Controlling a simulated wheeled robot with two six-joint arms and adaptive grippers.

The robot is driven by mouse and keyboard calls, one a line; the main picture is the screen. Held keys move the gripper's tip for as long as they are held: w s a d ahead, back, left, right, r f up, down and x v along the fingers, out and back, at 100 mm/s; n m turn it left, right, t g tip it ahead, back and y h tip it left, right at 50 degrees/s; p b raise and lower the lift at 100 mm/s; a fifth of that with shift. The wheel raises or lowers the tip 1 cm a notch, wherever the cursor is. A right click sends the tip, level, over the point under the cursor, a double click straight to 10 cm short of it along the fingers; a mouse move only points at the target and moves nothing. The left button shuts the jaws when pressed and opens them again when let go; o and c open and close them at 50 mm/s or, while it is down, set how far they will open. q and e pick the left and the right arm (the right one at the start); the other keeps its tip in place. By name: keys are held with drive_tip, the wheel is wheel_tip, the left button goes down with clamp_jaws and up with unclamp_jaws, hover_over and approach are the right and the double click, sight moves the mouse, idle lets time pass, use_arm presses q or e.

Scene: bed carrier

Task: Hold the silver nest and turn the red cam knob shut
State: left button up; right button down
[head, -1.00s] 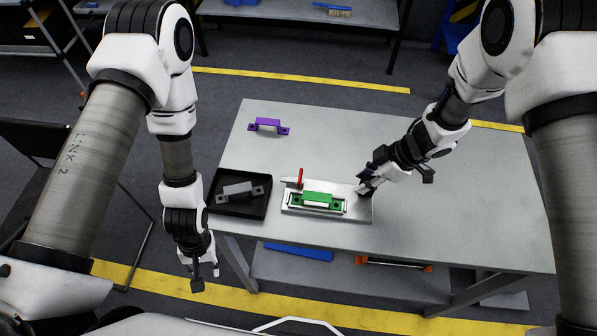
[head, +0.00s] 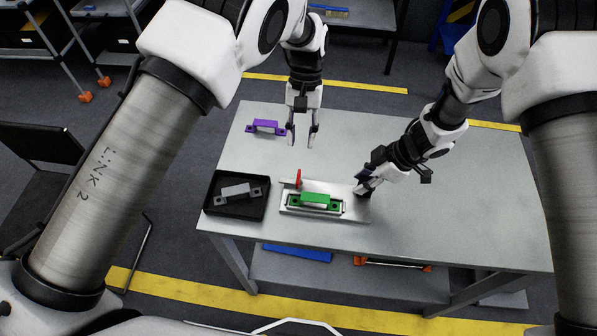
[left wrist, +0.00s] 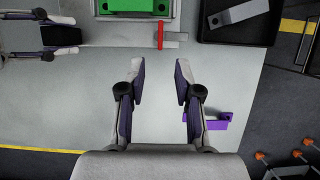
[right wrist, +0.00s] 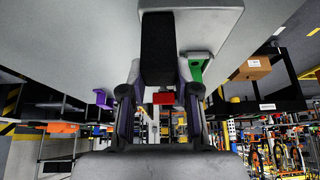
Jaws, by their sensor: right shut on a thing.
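The silver nest (head: 348,214) is a flat plate on the table, with a green bracket (head: 316,199) seated in it. The red cam knob (head: 298,178) stands up at its back left; in the left wrist view the red knob (left wrist: 160,35) lies across a thin bar. My right gripper (head: 364,186) is shut on the nest's right end; in the right wrist view its fingers (right wrist: 158,100) flank a dark block on the plate. My left gripper (head: 302,142) is open and empty, pointing down above the table behind the knob. Its two fingers (left wrist: 160,80) show wide apart in the left wrist view.
A black tray (head: 211,205) with a grey bracket (head: 238,191) stands left of the nest. A purple bracket (head: 265,127) lies at the table's back left, near my left gripper. The table (head: 480,215) is clear on the right.

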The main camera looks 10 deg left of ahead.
sight(298, 175)
use_arm(q)
drive_tip(key=x, duration=1)
drive_tip(key=shift+s+f, duration=0.2)
drive_tip(key=shift+f, duration=0.1)
clamp_jaws()
